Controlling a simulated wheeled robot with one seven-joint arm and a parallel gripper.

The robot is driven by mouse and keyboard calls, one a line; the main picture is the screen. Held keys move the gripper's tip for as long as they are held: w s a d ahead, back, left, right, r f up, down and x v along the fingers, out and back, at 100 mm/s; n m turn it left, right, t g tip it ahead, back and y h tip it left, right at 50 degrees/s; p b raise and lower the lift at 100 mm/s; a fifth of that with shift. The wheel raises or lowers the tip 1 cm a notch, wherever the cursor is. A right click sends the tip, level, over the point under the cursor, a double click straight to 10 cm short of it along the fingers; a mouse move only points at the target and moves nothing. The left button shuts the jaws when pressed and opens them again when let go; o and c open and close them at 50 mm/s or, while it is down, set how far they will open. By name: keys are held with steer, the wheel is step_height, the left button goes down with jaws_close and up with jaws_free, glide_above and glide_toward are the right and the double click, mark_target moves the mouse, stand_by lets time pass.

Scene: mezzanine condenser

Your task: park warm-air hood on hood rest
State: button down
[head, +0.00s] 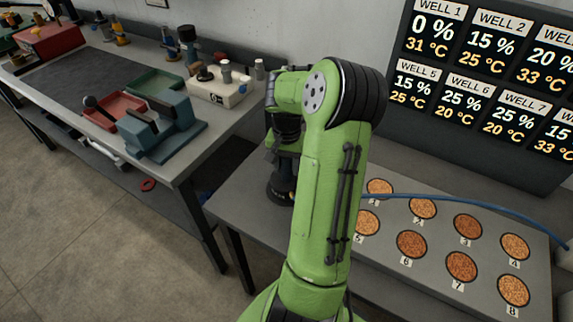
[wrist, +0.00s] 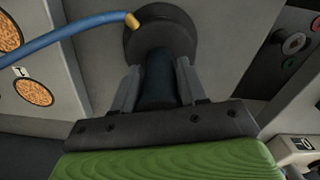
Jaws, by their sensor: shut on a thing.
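The warm-air hood (wrist: 160,38) is a dark round body with a dark neck and a blue hose joined by a brass fitting. In the wrist view my gripper (wrist: 157,84) is shut on the neck, one grey finger on each side. In the head view the dark hood (head: 281,192) shows low over the grey bench, left of the wells, partly behind my green arm. I cannot tell whether it touches the bench. I cannot make out the hood rest in either view.
A grey plate (head: 490,219) with several numbered, grain-filled wells is to the right. The blue hose (head: 475,204) crosses above it. A display board (head: 488,132) stands behind. On the left, another bench (head: 225,127) holds trays, a teal fixture and a white box.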

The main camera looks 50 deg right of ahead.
steer(key=shift+f, duration=0.15)
steer(key=c, duration=0.6)
jaws_free()
